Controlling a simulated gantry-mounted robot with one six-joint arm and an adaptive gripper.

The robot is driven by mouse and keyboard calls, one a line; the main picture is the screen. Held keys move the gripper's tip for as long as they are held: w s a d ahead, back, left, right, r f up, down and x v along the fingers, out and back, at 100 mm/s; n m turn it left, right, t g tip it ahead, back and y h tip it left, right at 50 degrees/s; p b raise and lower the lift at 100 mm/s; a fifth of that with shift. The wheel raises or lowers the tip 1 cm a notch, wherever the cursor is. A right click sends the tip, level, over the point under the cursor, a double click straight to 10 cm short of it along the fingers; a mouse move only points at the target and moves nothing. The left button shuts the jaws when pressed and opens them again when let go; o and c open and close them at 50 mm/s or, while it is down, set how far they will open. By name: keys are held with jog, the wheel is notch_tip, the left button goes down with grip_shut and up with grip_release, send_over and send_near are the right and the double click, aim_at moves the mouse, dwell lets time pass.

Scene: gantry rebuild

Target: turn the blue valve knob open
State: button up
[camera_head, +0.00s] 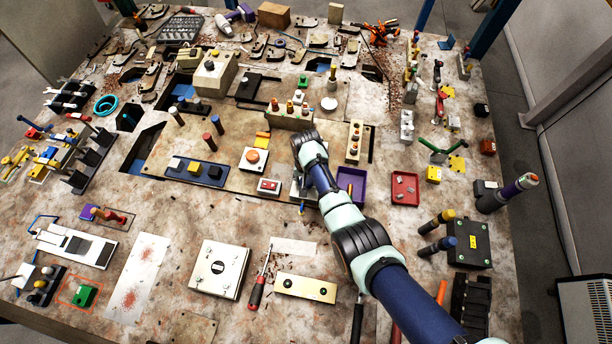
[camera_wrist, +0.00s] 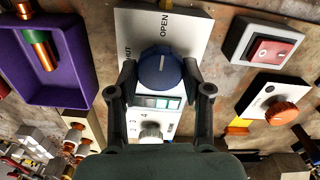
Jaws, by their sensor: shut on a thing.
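The blue valve knob (camera_wrist: 160,70) is round and sits on a white panel (camera_wrist: 190,22) in the wrist view. "OPEN" is printed above the knob, and a partly covered label ending in "UT" is at its left. A small pale mark shows near the knob's top edge, but its exact setting is hard to tell. My gripper (camera_wrist: 160,80) has one finger on each side of the knob and is shut on it. In the head view my arm hides the knob and most of my gripper.
A purple tray (camera_wrist: 62,92) stands left of the panel in the wrist view. A red rocker switch (camera_wrist: 272,50) and an orange knob (camera_wrist: 280,114) are at the right. A grey knob (camera_wrist: 151,132) is just below. In the head view a red tray (camera_head: 405,178) lies right of my arm.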

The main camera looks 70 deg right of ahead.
dwell(0.4)
jog(key=o, duration=1.2)
jog(key=shift+c, duration=0.2)
jog(key=shift+r, duration=0.1)
notch_tip(320, 180, up, 12)
